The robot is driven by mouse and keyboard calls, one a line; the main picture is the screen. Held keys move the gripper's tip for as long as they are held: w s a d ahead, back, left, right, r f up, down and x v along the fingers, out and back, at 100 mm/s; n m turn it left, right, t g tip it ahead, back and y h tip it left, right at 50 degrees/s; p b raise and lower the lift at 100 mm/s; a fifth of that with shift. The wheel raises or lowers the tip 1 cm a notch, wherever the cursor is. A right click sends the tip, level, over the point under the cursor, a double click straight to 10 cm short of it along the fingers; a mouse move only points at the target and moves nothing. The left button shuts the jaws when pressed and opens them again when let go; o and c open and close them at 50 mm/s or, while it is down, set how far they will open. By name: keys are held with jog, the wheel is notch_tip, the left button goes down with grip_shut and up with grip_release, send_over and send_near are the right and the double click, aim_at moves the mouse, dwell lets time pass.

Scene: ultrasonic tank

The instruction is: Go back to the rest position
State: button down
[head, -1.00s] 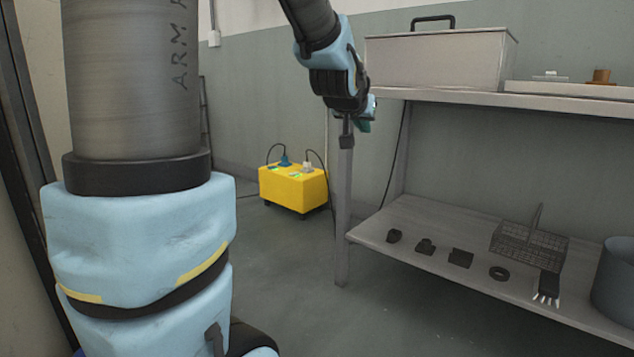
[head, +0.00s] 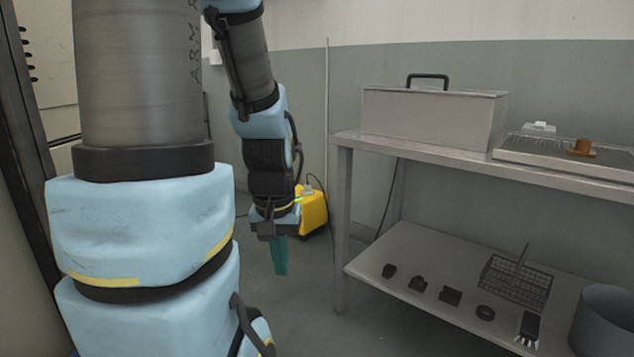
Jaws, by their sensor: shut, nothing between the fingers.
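My gripper (head: 279,256) hangs from my arm near the middle of the head view, its green fingers pointing down. It is shut and empty. It is in the air left of the metal bench, apart from it, and in the picture it overlaps the yellow box (head: 315,212), which stands on the floor behind and is partly hidden by my arm.
A bench (head: 341,168) carries a lidded metal tank (head: 430,120) and a tray (head: 515,151) with a brown part (head: 580,147). Its lower shelf (head: 398,297) holds several dark parts, a wire basket (head: 516,280), a brush (head: 529,328) and a grey bucket (head: 602,318).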

notch_tip(320, 180, up, 26)
jog(key=p, duration=2.3)
jog(key=shift+p, duration=0.35)
jog(key=shift+r, duration=0.1)
